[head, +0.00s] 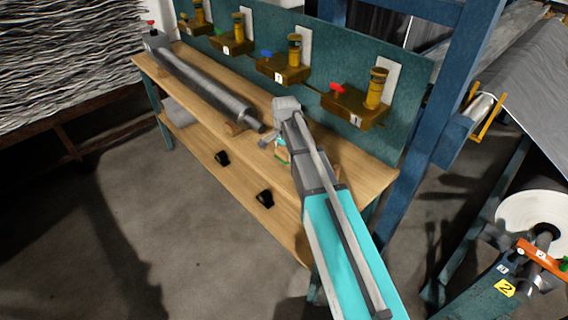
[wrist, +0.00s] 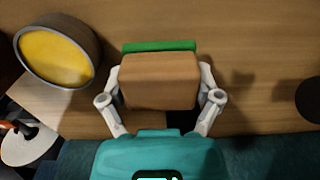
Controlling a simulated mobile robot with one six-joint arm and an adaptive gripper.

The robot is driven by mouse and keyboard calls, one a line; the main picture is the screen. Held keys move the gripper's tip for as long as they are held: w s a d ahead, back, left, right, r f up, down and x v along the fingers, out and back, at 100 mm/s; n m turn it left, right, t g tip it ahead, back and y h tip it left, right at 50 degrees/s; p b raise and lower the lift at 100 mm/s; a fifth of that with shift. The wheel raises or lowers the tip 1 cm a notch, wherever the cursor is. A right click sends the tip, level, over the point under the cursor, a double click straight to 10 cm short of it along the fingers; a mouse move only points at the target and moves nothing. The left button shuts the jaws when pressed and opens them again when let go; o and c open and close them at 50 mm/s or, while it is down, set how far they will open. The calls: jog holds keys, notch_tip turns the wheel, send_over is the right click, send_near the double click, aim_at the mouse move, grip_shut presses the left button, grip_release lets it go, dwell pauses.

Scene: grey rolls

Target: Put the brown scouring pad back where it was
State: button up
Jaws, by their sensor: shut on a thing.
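The brown scouring pad (wrist: 158,80) is a small brown block with a green layer along its far side in the wrist view. My gripper (wrist: 160,95) is shut on it, with one pale finger at each side. In the head view my gripper (head: 279,146) is over the wooden bench, and a small brown and green bit of the pad (head: 282,155) shows under it. My arm hides part of this area. I cannot tell whether the pad touches the bench top.
The wooden bench (head: 190,82) carries a long grey metal roller (head: 205,84) to the left of my gripper. A teal back panel (head: 345,68) holds brass fixtures with coloured knobs (head: 337,87). A round yellow-faced object (wrist: 57,55) is left of the pad in the wrist view.

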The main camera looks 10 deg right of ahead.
aim_at(284, 160)
jog(key=shift+f, duration=0.1)
dwell(0.3)
jog(key=shift+w+f+b, duration=0.45)
jog(key=shift+f+b, duration=1.5)
jog(key=shift+f, duration=0.15)
jog(key=o, duration=0.8)
notch_tip(284, 160, up, 12)
jog(key=p, duration=1.2)
jog(key=shift+r, duration=0.2)
